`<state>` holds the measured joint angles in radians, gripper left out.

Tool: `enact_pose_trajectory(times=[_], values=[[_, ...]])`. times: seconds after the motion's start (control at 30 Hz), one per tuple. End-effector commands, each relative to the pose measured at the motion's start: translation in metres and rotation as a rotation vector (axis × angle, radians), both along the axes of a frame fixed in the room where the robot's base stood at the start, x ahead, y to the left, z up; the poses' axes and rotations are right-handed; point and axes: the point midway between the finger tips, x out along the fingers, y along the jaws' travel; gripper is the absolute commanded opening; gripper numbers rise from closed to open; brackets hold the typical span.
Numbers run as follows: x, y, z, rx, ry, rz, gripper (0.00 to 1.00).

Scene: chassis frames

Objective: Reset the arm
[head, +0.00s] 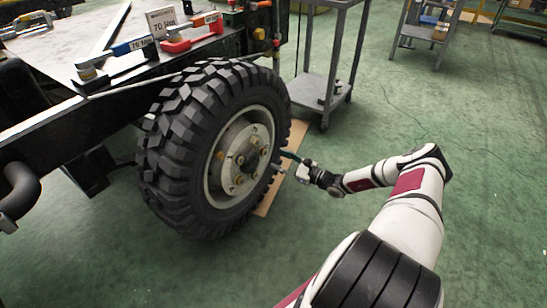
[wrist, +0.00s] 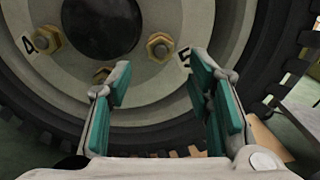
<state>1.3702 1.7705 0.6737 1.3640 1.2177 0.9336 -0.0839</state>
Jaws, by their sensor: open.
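My gripper (head: 284,162) is at the right side of the wheel in the head view, with my white and red arm stretched out from the lower right. In the wrist view my gripper (wrist: 162,95) is open, its two teal-padded fingers apart with nothing between them. The fingers point at the wheel hub (wrist: 190,18). I cannot tell whether the fingertips touch the wheel.
The big black tyre (head: 180,130) is mounted on the chassis frame (head: 60,130). A grey cart (head: 318,90) stands behind the wheel. A wooden board (head: 268,200) lies beside the tyre.

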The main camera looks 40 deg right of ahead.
Motion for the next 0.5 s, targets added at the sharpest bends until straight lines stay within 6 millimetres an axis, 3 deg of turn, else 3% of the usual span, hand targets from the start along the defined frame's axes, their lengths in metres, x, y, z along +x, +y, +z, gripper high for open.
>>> enact_pose_trajectory(times=[0.2, 0.5], values=[[-0.015, -0.005, -0.001, 0.0, 0.002, -0.001, 0.47], [-0.016, -0.006, -0.002, -0.001, 0.003, -0.001, 0.47]])
